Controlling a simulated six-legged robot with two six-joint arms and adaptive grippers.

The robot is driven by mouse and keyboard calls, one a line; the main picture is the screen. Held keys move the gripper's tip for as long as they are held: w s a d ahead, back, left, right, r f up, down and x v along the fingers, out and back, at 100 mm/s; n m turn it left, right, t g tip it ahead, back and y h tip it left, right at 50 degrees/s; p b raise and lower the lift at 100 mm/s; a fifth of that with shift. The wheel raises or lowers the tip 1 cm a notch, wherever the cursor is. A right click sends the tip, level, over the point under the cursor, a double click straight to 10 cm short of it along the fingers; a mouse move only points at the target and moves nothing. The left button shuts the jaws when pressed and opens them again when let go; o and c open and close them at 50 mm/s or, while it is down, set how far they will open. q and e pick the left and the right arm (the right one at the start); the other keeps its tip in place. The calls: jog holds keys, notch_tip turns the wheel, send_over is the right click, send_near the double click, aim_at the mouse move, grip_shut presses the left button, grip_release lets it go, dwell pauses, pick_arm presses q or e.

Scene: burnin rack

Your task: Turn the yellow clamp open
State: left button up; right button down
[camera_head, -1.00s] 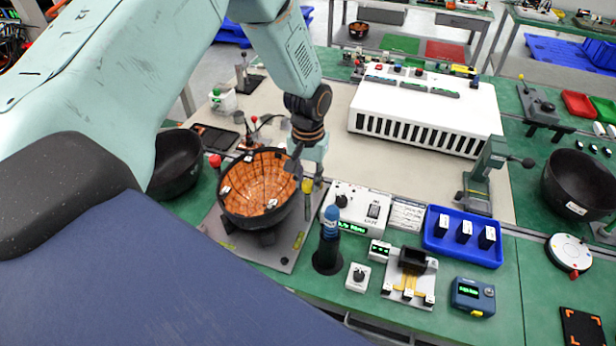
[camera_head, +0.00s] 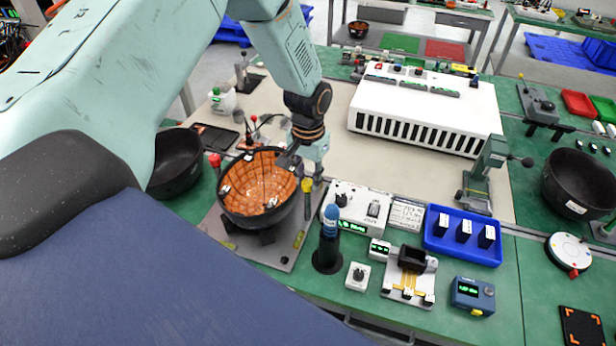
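The yellow clamp (camera_head: 307,185) is a small upright yellow piece at the right rim of a black bowl (camera_head: 262,220) with an orange, grid-lined inside. The bowl stands on a grey plate (camera_head: 232,238) on the green bench. My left gripper (camera_head: 303,160) hangs from its arm at the bowl's back right rim, just above and behind the yellow clamp. A dark finger part reaches over the rim. The fingers are small and partly overlapped, so their opening and any contact with the clamp are unclear. My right gripper is out of view.
A black bowl (camera_head: 174,165) stands left of the plate, beside a red-knobbed post (camera_head: 214,160). A blue-topped dark post (camera_head: 328,240) and a white control box (camera_head: 357,208) stand close on the right. A long white vented box (camera_head: 425,110) stands behind. The beige mat between is clear.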

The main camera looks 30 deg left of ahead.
aim_at(308, 182)
pick_arm(q)
jog(key=o, duration=0.4)
jog(key=shift+s, duration=0.1)
jog(key=shift+r, duration=0.15)
notch_tip(308, 182, up, 12)
jog(key=shift+f, duration=0.15)
jog(key=shift+f, duration=0.1)
dwell(0.7)
